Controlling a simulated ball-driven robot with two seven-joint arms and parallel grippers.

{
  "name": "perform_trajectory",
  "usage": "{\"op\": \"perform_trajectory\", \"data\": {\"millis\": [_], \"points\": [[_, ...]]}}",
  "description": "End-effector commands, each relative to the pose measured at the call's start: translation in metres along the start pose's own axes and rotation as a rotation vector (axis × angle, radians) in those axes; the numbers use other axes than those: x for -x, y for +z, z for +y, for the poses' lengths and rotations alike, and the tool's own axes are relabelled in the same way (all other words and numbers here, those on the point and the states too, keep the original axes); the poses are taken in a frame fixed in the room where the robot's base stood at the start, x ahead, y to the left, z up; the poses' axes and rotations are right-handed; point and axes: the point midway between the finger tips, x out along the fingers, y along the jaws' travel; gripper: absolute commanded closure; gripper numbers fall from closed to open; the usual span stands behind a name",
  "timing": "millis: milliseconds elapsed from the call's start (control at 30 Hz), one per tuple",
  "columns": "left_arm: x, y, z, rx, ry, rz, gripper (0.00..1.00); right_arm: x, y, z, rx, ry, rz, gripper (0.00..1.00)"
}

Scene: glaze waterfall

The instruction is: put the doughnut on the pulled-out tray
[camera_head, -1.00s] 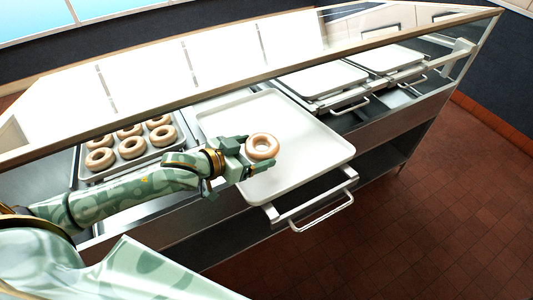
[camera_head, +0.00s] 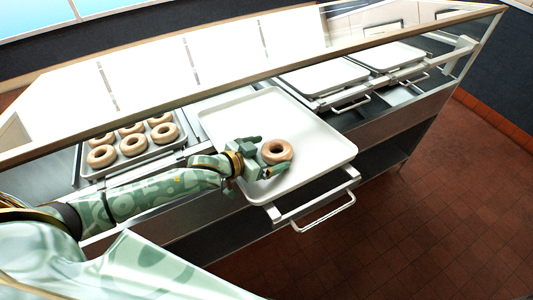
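A glazed ring doughnut (camera_head: 289,153) is at the fingertips of my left gripper (camera_head: 272,157), over the pulled-out tray. The gripper's two fingers lie on either side of the doughnut's near-left part and look closed on it. The pulled-out tray (camera_head: 318,150) is white, flat and otherwise bare, and it sticks out from the counter. I cannot tell whether the doughnut touches the tray or hangs just above it. My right gripper is not in view.
Several more doughnuts (camera_head: 133,145) lie on a tray at the left. A glass-topped counter frame (camera_head: 250,74) runs above the trays. The pulled-out tray's handle (camera_head: 322,213) juts out in front. Empty white trays (camera_head: 322,76) stand at the back right.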

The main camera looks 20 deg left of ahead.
Motion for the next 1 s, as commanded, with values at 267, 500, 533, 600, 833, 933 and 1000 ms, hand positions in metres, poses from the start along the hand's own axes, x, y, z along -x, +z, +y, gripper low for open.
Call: {"op": "perform_trajectory", "data": {"millis": [267, 500, 533, 600, 833, 933, 1000], "points": [[0.001, 0.013, 0.003, -0.007, 0.001, -0.026, 0.0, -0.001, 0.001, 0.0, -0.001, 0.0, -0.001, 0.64], [0.013, 0.014, 0.002, -0.008, 0.0, -0.029, 0.0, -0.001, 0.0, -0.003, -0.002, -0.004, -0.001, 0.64], [0.019, 0.014, 0.002, -0.008, 0.0, -0.029, 0.0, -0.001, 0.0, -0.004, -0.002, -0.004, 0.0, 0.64], [0.034, 0.013, 0.002, -0.009, 0.001, -0.028, 0.0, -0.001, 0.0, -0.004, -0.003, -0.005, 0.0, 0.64], [0.088, 0.009, 0.002, -0.005, 0.001, -0.021, 0.0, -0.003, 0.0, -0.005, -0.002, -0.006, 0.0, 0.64], [0.104, 0.008, 0.001, -0.002, 0.0, -0.018, 0.0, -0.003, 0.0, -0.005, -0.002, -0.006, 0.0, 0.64], [0.112, 0.007, 0.001, -0.002, 0.0, -0.016, 0.0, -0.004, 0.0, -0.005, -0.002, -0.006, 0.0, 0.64]]}}
